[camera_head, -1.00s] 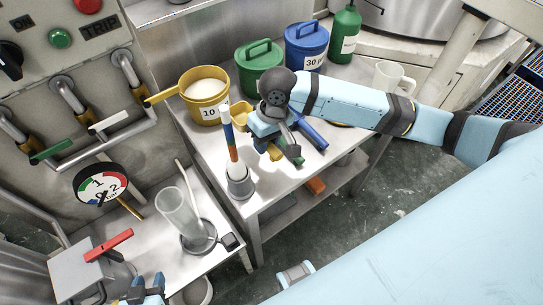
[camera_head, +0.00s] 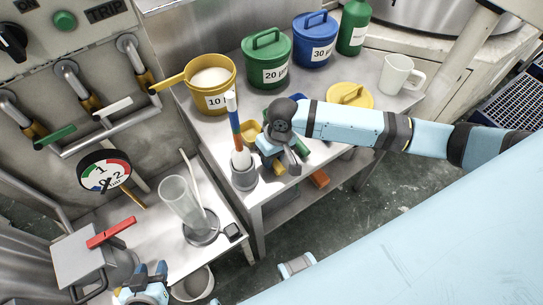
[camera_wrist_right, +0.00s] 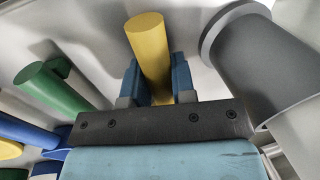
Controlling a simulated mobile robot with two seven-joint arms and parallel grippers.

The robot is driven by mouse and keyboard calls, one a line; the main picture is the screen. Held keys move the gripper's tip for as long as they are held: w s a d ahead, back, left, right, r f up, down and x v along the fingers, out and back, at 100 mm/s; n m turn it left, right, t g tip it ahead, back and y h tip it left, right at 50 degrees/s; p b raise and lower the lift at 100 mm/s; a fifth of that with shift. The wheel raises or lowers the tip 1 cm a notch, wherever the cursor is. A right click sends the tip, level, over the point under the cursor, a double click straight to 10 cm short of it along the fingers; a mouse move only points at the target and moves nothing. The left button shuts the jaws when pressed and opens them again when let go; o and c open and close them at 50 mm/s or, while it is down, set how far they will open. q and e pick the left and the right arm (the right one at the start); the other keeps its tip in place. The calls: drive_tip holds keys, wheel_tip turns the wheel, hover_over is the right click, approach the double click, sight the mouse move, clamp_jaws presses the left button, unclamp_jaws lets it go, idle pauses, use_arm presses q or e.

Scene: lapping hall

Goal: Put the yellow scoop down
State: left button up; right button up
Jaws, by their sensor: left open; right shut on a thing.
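The yellow scoop shows in the head view as a small yellow bowl (camera_head: 250,136) just left of my right gripper (camera_head: 278,157). In the right wrist view its round yellow handle (camera_wrist_right: 148,45) sits between the two blue fingers, which are shut on it. The scoop is over the metal bench (camera_head: 219,127); whether it touches the top cannot be told. A green handle (camera_wrist_right: 55,88) and a blue handle (camera_wrist_right: 28,130) lie left of it in the wrist view. My left gripper (camera_head: 143,283) is open and low at the picture's bottom left.
A grey cup (camera_head: 244,177) with a striped stick stands close left of my right gripper. Yellow (camera_head: 218,101), green (camera_head: 268,75) and blue (camera_head: 314,52) tubs stand behind. A yellow lid (camera_head: 365,99) and white mug (camera_head: 394,76) are right. A glass cylinder (camera_head: 178,200) stands on the lower-left bench.

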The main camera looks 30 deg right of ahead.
drive_tip(key=o, duration=0.9)
drive_tip(key=shift+f, duration=0.15)
drive_tip(key=r, duration=0.4)
drive_tip(key=d+r, duration=0.1)
drive_tip(key=r, duration=0.3)
drive_tip(key=d+r+p, duration=0.1)
drive_tip(key=r, duration=0.3)
drive_tip(key=shift+w+d, duration=0.15)
drive_tip(key=shift+d, duration=0.05)
